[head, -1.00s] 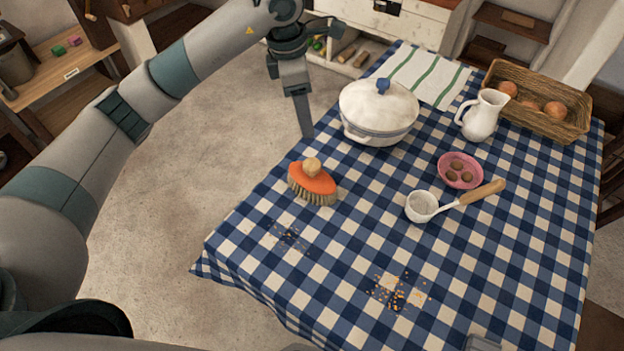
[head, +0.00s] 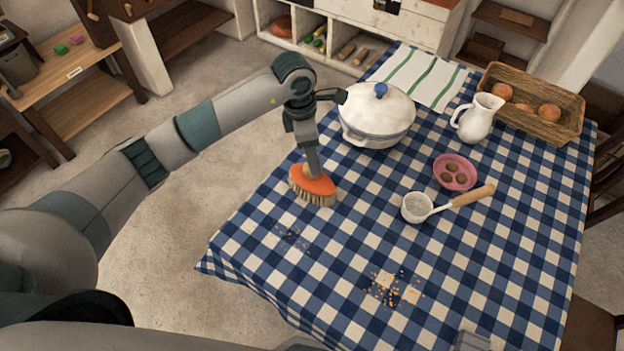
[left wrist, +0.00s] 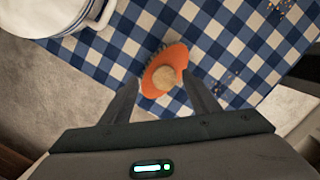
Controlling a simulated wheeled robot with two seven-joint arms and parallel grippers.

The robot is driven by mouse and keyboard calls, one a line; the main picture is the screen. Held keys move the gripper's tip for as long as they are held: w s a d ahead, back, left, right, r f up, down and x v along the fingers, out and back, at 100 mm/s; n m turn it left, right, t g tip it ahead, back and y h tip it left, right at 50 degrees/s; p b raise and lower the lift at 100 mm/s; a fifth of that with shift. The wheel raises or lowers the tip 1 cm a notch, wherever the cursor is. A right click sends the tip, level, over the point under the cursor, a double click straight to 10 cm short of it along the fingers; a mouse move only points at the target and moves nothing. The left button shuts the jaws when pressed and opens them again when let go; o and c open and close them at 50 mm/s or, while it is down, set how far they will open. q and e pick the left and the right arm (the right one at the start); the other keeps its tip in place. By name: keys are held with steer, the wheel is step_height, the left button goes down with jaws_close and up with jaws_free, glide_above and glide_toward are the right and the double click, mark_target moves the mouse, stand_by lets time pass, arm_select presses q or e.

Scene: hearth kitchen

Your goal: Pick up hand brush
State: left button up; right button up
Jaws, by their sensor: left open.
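The hand brush (head: 313,188) has an orange back, pale bristles and a round wooden knob. It stands bristles down on the checked tablecloth near the table's left edge. My left gripper (head: 313,170) is directly over it in the head view and hides the knob. In the left wrist view the brush (left wrist: 166,62) shows with its knob (left wrist: 164,78) between and just beyond the two spread fingers of the left gripper (left wrist: 163,92). The left gripper is open and empty. My right gripper (head: 472,341) may be the grey part at the bottom edge; its fingers cannot be made out.
A lidded white pot (head: 376,118) stands close behind the gripper. A ladle (head: 417,207), pink bowl (head: 455,172), white jug (head: 477,119) and bread basket (head: 535,118) lie to the right. Crumbs (head: 395,288) are scattered toward the front of the tablecloth (head: 480,260).

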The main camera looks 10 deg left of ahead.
mark_target(312, 178)
stand_by(0.3)
arm_select(q)
steer(key=shift+s+f+p, duration=0.25)
steer(key=shift+f+p, duration=0.35)
steer(key=shift+p, duration=0.1)
steer(key=f, duration=0.1)
steer(key=f+p, duration=0.1)
steer(key=f, duration=0.1)
steer(key=shift+s+p, duration=0.2)
steer(key=shift+p, duration=0.1)
steer(key=shift+w+f, duration=0.1)
steer(key=shift+f, duration=0.45)
jaws_close()
steer(key=shift+r, duration=0.1)
